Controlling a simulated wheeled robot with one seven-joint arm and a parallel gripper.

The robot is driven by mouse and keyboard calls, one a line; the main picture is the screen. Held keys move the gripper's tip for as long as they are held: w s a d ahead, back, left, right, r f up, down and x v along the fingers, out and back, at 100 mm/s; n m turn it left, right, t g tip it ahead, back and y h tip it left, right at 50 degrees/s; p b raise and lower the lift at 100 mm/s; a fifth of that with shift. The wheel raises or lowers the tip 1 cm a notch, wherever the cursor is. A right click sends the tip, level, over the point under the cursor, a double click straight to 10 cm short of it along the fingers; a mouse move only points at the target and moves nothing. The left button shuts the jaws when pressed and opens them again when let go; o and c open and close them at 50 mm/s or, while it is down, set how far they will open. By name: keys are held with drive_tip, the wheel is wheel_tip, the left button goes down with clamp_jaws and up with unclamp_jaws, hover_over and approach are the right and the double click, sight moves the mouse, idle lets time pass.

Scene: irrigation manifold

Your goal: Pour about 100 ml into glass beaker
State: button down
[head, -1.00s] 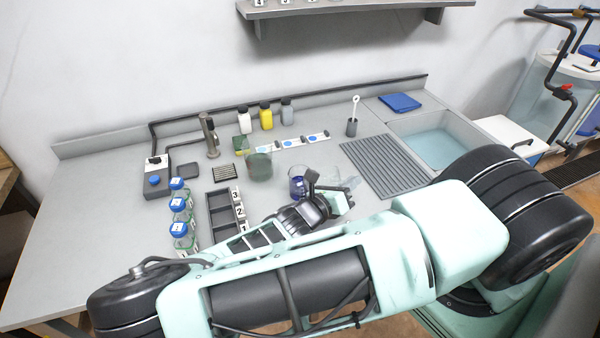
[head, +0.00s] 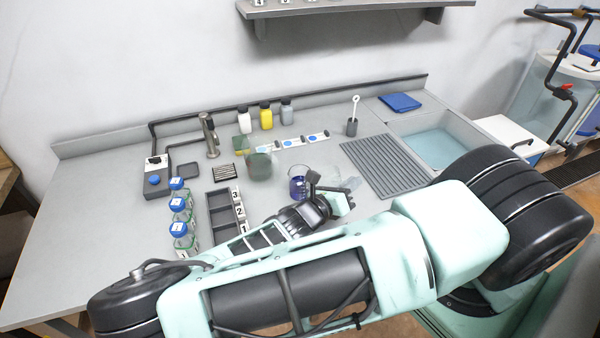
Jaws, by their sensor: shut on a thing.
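A small glass beaker (head: 298,187) with blue liquid in its lower part stands on the bench, just left of my gripper. My gripper (head: 332,190) is low over the bench, shut on a clear vessel (head: 352,183) that shows at its right side. The vessel looks tilted, but my fingers hide part of it and I cannot tell how much it holds. I see no clear stream between vessel and beaker.
A larger greenish container (head: 259,168) stands behind the beaker. Blue-capped bottles (head: 180,207) and a numbered dark rack (head: 221,212) are to the left. A ribbed drainboard (head: 384,166) and a sink (head: 436,143) are to the right. The front left bench is clear.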

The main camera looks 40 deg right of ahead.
drive_tip(key=s+f+m+b, duration=0.4)
drive_tip(key=s+f+m, duration=0.2)
drive_tip(key=shift+d+f+m+b, duration=0.2)
drive_tip(key=shift+m+b, duration=0.1)
drive_tip(key=shift+b, duration=0.1)
drive_tip(key=shift+w+r, duration=0.1)
drive_tip(key=shift+w, duration=0.05)
idle(1.5)
